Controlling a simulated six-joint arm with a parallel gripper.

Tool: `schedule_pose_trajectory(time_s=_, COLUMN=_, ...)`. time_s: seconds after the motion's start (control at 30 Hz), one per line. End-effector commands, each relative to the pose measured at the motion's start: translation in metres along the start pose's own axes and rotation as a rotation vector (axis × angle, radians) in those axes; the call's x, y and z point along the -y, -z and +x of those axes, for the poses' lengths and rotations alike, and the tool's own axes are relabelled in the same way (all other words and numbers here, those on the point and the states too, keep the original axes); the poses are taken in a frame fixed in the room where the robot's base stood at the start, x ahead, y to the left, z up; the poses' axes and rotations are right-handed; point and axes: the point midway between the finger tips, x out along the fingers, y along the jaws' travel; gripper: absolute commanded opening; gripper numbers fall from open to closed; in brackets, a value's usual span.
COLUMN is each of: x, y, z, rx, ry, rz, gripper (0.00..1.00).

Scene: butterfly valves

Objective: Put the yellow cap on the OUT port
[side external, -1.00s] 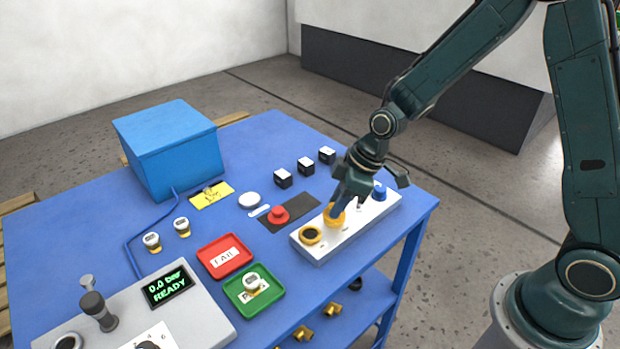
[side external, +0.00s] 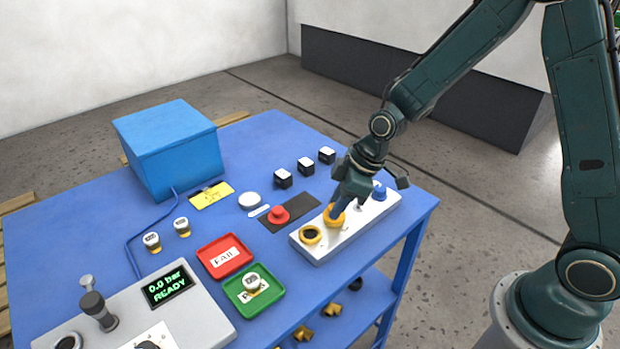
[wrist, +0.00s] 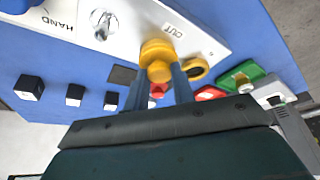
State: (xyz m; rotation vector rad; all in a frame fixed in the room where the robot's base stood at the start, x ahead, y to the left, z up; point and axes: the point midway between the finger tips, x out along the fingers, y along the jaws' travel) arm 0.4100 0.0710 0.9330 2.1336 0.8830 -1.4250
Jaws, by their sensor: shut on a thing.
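The yellow cap (side external: 334,217) is between the fingers of my gripper (side external: 337,208), over the white block (side external: 367,213). In the wrist view the cap (wrist: 158,50) sits between the two fingertips (wrist: 158,74), right beside the OUT label (wrist: 173,30). My gripper is shut on it. The cap hides what is under it, so I cannot tell whether it touches or sits on the port. A yellow ring with a black centre (side external: 311,235) is at the block's near left end; it also shows in the wrist view (wrist: 196,68).
A blue knob (side external: 379,192) stands at the block's far end. A red button (side external: 279,214) on a dark plate is left of the block. Red (side external: 204,260) and green (side external: 232,297) trays lie nearer the front. Several black cubes (side external: 305,166) stand behind.

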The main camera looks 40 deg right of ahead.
Motion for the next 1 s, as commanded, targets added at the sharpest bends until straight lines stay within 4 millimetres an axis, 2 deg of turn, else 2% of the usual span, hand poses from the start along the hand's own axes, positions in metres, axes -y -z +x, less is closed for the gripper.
schedule_pose_trajectory(time_s=0.77, x=0.0, y=-0.0002, z=0.0007, rx=0.0, ry=0.0, rz=0.0, gripper=0.04)
schedule_pose_trajectory(time_s=0.8, x=0.0, y=-0.0002, z=0.0007, rx=0.0, ry=0.0, rz=0.0, gripper=0.29)
schedule_pose_trajectory(time_s=0.9, x=0.0, y=-0.0002, z=0.0007, rx=0.0, ry=0.0, rz=0.0, gripper=0.48)
schedule_pose_trajectory(time_s=1.0, x=0.0, y=-0.0002, z=0.0007, rx=0.0, ry=0.0, rz=0.0, gripper=0.5)
